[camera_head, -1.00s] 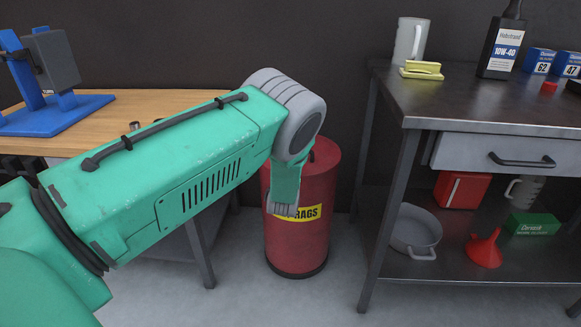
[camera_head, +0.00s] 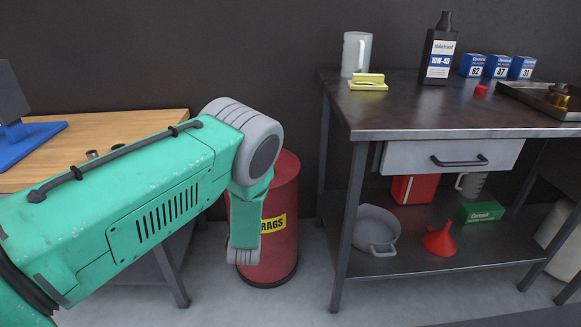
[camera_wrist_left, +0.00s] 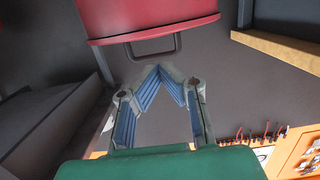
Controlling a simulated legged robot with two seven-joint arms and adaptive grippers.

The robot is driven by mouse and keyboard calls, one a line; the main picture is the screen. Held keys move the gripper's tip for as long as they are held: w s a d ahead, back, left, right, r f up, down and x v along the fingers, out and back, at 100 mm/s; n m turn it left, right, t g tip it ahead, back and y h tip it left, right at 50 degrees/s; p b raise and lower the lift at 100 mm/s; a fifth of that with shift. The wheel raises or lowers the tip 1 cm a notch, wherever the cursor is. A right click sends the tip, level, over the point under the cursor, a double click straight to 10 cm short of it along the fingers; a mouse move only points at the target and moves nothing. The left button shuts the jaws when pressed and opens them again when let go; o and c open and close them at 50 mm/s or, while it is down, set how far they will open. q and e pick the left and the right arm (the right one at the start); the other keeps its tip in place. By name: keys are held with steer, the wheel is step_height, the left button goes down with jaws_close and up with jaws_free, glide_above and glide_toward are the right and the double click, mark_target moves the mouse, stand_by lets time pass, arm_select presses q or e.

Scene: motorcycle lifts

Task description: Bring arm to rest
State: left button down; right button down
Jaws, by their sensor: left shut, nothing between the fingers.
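My left arm (camera_head: 130,215) is green and comes in from the left in the head view. Its forearm slopes up to a grey joint, and the green wrist link (camera_head: 246,215) hangs down in front of the red rags bin. The fingers of this arm cannot be made out in the head view. In the left wrist view my left gripper (camera_wrist_left: 159,69) shows its two blue-padded fingers with the tips together and nothing between them. My right arm and gripper are in neither view.
The red rags bin (camera_head: 284,190) stands behind my wrist, partly hidden. A wooden bench (camera_head: 110,132) is at left. A metal workbench (camera_head: 440,110) at right holds a jug (camera_head: 356,54), an oil bottle (camera_head: 438,55) and blue boxes. A red panel (camera_wrist_left: 150,15) with a handle lies beyond the fingertips.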

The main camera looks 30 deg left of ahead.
arm_select(q)
steer(key=shift+s+d, duration=0.1)
steer(key=shift+d, duration=0.05)
steer(key=s+d+f+m+g+h+p, duration=0.2)
steer(key=s+d+f+g+h, duration=0.15)
steer(key=s, duration=0.65)
steer(key=s+d+f+m+g+h+p, duration=0.25)
steer(key=s+d+g, duration=0.2)
steer(key=s, duration=0.55)
steer(key=s+d+r+m+g+h+p, duration=0.1)
steer(key=s+d, duration=0.3)
steer(key=s, duration=0.6)
steer(key=s+d+r+m+g+h+p, duration=0.1)
steer(key=s+d+r+g, duration=0.3)
steer(key=s, duration=0.6)
steer(key=shift+s+d+m+h+p, duration=0.3)
steer(key=shift+s+m+p, duration=0.1)
steer(key=shift+m+p, duration=0.1)
